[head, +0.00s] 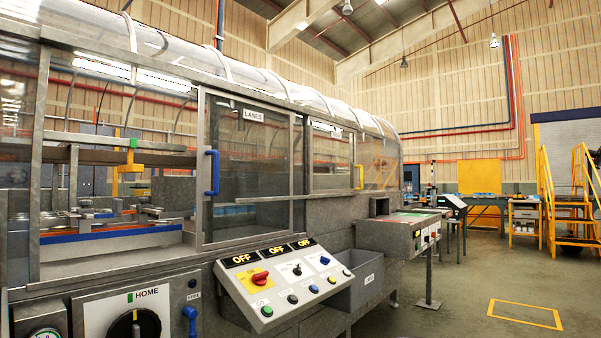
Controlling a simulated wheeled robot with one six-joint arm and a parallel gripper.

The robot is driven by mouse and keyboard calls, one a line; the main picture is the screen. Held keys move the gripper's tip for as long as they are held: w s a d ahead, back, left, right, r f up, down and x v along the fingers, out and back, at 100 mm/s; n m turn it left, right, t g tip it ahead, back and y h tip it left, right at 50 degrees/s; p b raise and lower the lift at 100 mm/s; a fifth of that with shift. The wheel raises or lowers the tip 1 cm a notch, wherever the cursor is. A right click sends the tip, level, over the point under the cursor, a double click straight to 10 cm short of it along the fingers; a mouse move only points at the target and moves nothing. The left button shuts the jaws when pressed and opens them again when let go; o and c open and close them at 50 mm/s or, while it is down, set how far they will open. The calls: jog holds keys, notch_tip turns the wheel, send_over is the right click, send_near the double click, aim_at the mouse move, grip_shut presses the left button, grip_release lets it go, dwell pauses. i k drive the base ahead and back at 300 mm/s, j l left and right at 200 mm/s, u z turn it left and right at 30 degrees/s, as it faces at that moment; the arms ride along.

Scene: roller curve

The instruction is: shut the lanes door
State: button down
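The lanes door (250,165) is a tall clear panel in a grey metal frame, marked LANES on a small plate (253,115) near its top. It stands upright in the side of the long machine, left of the picture's middle. Its blue upright handle (212,172) is on the left edge of its frame. Left of it is a wide bay (120,190) with machine parts; I cannot tell whether clear glazing covers this bay, nor how far the door is open. My gripper is not in view, and nothing is seen touching the handle.
A sloping control panel (285,280) with OFF displays and buttons juts out below the door. A grey bin (365,285) and an outfeed table (400,232) stand right of it. Another handle, yellow (358,177), is farther right. Open floor (470,290) lies at right.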

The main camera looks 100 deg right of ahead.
aim_at(204, 193)
jog(key=z, duration=3)
